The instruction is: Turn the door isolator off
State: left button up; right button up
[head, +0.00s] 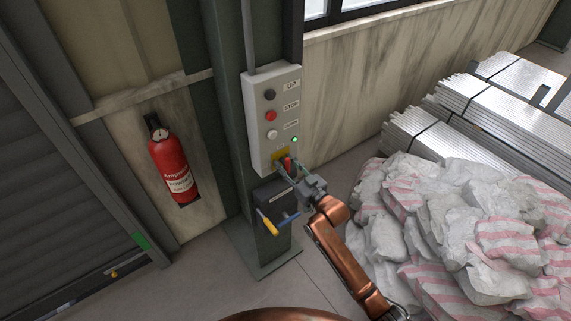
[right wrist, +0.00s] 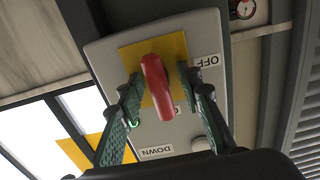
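The door isolator is a red rotary handle on a yellow plate (right wrist: 178,52) at the bottom of a pale grey control box (head: 259,120). In the right wrist view the red handle (right wrist: 156,84) lies between the two green-padded fingers of my right gripper (right wrist: 157,95). The fingers are apart, with visible gaps to the handle on both sides. An OFF label (right wrist: 207,61) sits beside the plate. In the head view my right gripper (head: 290,170) is at the handle and partly covers it. A green lamp (head: 295,139) is lit on the box. My left gripper is not in view.
A red fire extinguisher (head: 173,165) hangs on the wall to the left. White sacks (head: 450,220) and metal bundles (head: 500,120) fill the right side. A shutter (head: 50,190) stands at left.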

jog(key=shift+c, duration=0.6)
grip_shut()
jog(key=m+p, duration=0.2)
jog(key=shift+r+m+p, duration=0.15)
jog(key=shift+m+p, duration=0.15)
jog(key=shift+m, duration=0.1)
jog(key=m+p, duration=0.2)
jog(key=m, duration=0.1)
jog(key=shift+m, duration=0.3)
jog(key=m+p, duration=0.2)
jog(key=m, duration=0.3)
jog(key=shift+d+p, duration=0.1)
jog(key=shift+p, duration=0.3)
jog(key=m+p, duration=0.1)
jog(key=m, duration=0.2)
jog(key=m+p, duration=0.1)
jog(key=m, duration=0.2)
jog(key=shift+f+m, duration=0.2)
jog(key=shift+m, duration=0.1)
